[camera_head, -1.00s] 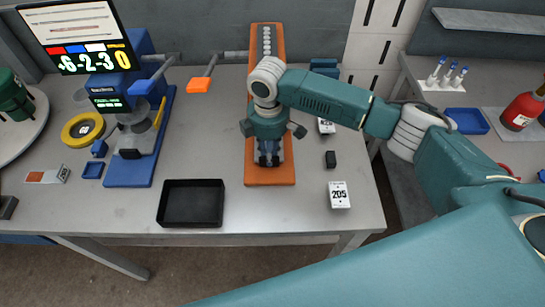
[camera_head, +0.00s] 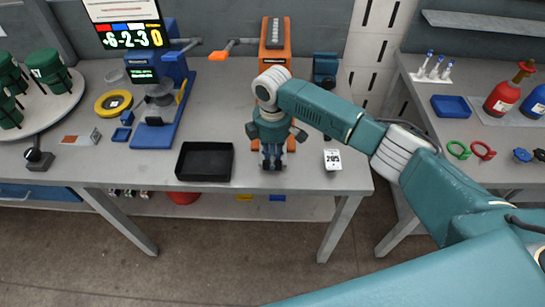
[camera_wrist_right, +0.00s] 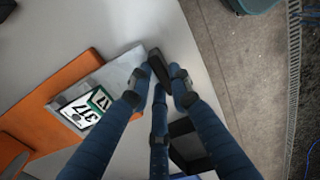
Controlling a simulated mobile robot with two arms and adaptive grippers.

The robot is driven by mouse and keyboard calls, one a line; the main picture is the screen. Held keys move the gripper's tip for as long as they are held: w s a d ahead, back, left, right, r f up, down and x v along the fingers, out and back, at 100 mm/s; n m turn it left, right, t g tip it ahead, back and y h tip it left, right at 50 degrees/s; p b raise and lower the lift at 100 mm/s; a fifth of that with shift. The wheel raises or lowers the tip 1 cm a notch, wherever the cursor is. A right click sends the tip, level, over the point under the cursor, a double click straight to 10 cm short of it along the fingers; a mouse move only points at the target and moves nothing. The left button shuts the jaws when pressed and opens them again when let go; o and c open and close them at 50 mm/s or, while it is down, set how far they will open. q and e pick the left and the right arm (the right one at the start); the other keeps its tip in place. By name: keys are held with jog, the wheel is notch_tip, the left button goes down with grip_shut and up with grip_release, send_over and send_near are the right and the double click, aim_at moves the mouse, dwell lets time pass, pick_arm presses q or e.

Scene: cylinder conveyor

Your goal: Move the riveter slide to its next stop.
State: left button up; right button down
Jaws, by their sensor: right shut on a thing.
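My right gripper (camera_head: 272,166) is just past the near end of the base, fingers pointing down. In the right wrist view its fingers (camera_wrist_right: 160,82) close around a dark handle piece (camera_wrist_right: 158,62) at the plate's end. The gripper and arm hide much of the riveter in the head view. My left gripper is not in view.
A black tray (camera_head: 205,177) stands left of the gripper and a white 205 card (camera_head: 332,160) right of it. A blue press stand (camera_head: 150,135), a yellow ring (camera_head: 113,103) and a carousel with green parts (camera_head: 45,125) are further left. The front edge is close.

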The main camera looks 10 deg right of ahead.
jog(key=shift+s+a, duration=0.1)
jog(key=shift+s, duration=0.05)
jog(key=c, duration=1.6)
grip_release()
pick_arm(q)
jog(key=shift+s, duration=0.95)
pick_arm(e)
jog(key=shift+o, duration=0.2)
jog(key=shift+s, duration=0.15)
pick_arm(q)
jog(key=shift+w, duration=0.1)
pick_arm(e)
jog(key=shift+r, duration=0.5)
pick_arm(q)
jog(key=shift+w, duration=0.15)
pick_arm(e)
notch_tip(320, 180, up, 11)
